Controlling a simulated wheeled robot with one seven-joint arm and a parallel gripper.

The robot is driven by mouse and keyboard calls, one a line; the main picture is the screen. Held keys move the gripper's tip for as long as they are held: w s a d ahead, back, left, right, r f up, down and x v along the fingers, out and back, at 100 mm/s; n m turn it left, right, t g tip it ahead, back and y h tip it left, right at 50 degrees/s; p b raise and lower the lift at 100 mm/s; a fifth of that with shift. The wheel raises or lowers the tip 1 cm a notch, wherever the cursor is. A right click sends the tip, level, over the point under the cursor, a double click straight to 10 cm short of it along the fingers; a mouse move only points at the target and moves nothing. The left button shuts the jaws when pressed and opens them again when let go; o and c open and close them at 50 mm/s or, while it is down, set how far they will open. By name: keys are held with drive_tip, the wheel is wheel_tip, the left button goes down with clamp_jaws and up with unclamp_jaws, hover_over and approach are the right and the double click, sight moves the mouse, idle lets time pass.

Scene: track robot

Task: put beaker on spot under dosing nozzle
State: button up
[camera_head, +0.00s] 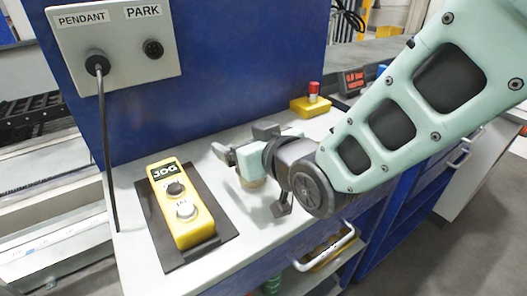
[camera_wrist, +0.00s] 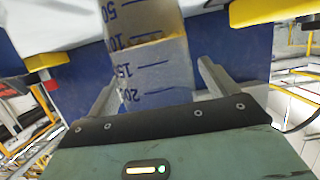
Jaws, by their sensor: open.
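The beaker (camera_wrist: 152,65) is a clear vessel with dark graduation numbers, and it holds something brownish. In the wrist view it stands between the two fingers of my gripper (camera_wrist: 158,76), which are spread apart on either side of it. In the head view my gripper (camera_head: 250,168) is low over the white bench top, right of the yellow JOG box. There the gripper and wrist hide most of the beaker. I cannot make out a dosing nozzle or the spot under it in either view.
The yellow JOG box (camera_head: 181,205) lies on a dark mat (camera_head: 220,212). A yellow box with a red button (camera_head: 312,99) stands behind my gripper, near a red digital display (camera_head: 355,79). A blue panel (camera_head: 235,60) rises behind the bench. A drawer handle (camera_head: 325,250) juts out in front.

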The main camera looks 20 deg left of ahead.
drive_tip(key=c, duration=1.3)
drive_tip(key=shift+o, duration=0.2)
drive_tip(key=shift+r, duration=0.15)
